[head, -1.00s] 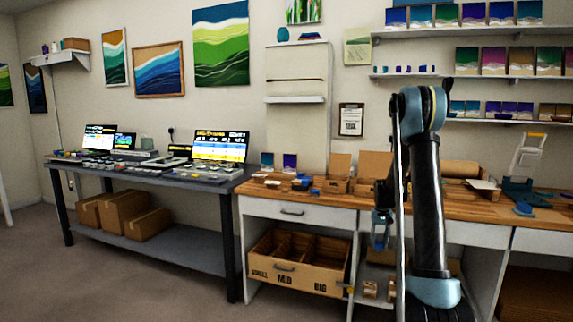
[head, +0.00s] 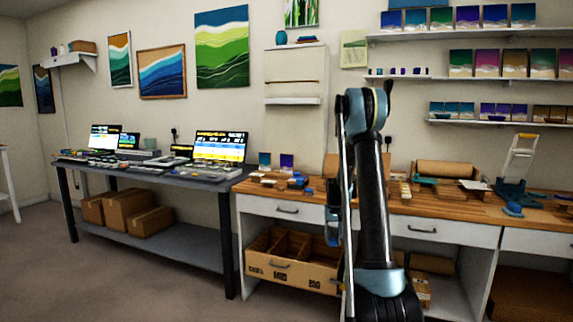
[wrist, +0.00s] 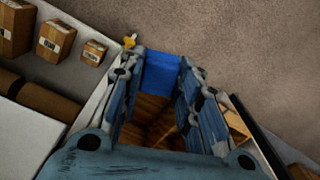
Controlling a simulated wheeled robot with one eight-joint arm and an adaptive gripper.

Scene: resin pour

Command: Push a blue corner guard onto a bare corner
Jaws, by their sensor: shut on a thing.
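A blue corner guard (wrist: 162,72) sits between the fingertips of my gripper (wrist: 164,75) in the wrist view. The fingers are shut on its two sides. Small blue pieces (head: 299,183) lie on the wooden bench top to the left of my arm. I cannot make out a bare corner in either view.
Several cardboard boxes (wrist: 54,38) lie on a shelf at upper left in the wrist view. A grey table (head: 160,174) with screens stands left. Floor (head: 110,275) in front is clear.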

